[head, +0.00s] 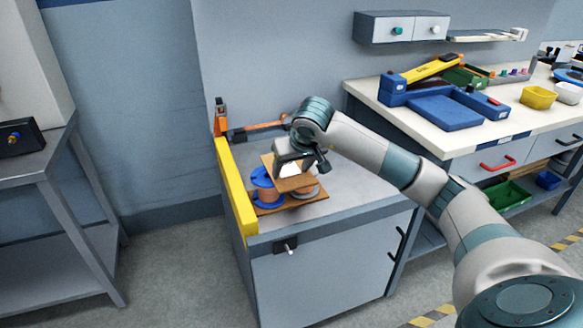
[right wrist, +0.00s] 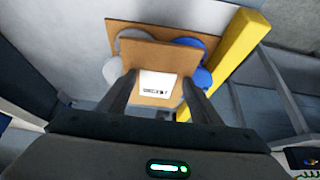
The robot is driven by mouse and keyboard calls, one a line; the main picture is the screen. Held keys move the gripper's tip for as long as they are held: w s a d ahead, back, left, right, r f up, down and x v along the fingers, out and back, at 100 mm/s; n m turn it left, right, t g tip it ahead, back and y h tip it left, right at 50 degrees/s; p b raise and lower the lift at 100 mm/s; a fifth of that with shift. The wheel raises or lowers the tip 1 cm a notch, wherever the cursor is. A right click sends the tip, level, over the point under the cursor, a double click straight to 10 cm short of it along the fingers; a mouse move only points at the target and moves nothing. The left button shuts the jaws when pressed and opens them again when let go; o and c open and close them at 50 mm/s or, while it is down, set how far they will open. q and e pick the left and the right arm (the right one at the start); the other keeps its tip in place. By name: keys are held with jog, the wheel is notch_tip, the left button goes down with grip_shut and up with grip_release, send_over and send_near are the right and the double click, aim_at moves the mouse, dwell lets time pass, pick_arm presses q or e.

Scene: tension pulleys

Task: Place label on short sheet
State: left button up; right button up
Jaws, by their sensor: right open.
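A white label (right wrist: 158,84) with small dark print lies against a brown sheet (right wrist: 148,60), near the edge closest to my gripper. My right gripper (right wrist: 160,80) is open, with one finger on each side of the label. In the head view the right gripper (head: 301,160) is over the pulley stack, and the label (head: 289,170) shows as a white patch below it. The brown upper sheet (head: 300,183) rests tilted over a blue spool (head: 262,178) and a grey spool (head: 307,193). Another brown board (head: 318,196) lies underneath. My left gripper is out of view.
The stack stands on a grey cabinet top (head: 370,190) with a yellow rail (head: 236,190) along its left side. An orange-handled tool (head: 262,127) lies behind. A white workbench (head: 425,122) with blue trays stands at right. The cabinet top's right part is clear.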

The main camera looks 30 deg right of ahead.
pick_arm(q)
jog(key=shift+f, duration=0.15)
pick_arm(e)
jog(key=shift+s+f, duration=0.2)
jog(key=shift+f, duration=0.2)
jog(key=shift+r, duration=0.1)
jog(key=shift+r+p, duration=0.5)
jog(key=shift+r, duration=0.4)
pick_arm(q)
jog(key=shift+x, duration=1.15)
pick_arm(e)
jog(key=v, duration=1.1)
